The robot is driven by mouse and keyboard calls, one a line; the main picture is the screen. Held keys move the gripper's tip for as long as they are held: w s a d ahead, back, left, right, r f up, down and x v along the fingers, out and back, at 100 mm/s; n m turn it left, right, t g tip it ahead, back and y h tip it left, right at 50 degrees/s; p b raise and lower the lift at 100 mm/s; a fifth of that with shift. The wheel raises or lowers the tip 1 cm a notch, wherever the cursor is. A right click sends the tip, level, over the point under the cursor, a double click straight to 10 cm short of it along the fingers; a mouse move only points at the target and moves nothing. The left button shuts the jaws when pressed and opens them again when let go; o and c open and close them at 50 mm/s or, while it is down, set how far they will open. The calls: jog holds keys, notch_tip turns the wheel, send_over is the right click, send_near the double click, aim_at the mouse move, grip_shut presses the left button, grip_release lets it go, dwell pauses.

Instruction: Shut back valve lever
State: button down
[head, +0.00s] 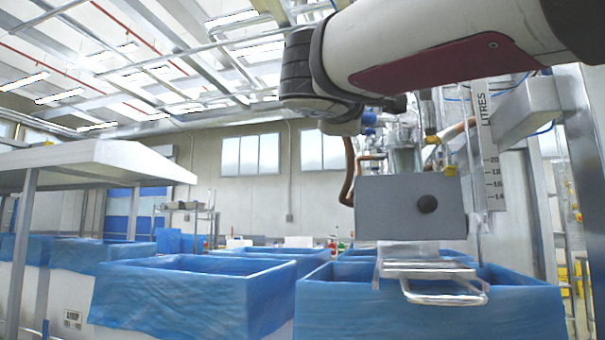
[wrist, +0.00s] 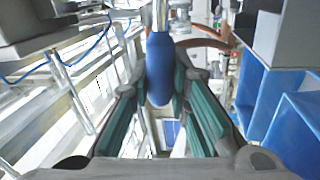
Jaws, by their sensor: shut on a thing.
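The back valve lever (wrist: 159,68) has a blue handle on a metal stem that runs up out of the top of the wrist view. My gripper (wrist: 155,92) is shut on this blue handle, with a teal-padded finger on each side. In the head view a small blue part (head: 369,117) shows just right of the end of my arm, among the pipes. My fingers cannot be made out clearly there. The valve body behind the handle is largely hidden.
A grey box with a black knob (head: 408,208) stands below my arm, above a blue-lined bin (head: 430,315). Another blue-lined bin (head: 190,300) is to the left. A litre scale (head: 487,140) and copper pipes (head: 347,172) are close to the arm.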

jog(key=shift+a+f+n+y+b, duration=0.1)
jog(key=shift+f+n+y+b, duration=0.25)
jog(key=shift+f+n, duration=0.6)
jog(key=shift+r+n, duration=0.1)
jog(key=shift+n, duration=0.15)
jog(key=c, duration=1.5)
grip_release()
jog(key=shift+s+a, duration=0.1)
jog(key=shift+s, duration=0.25)
jog(key=v, duration=1.1)
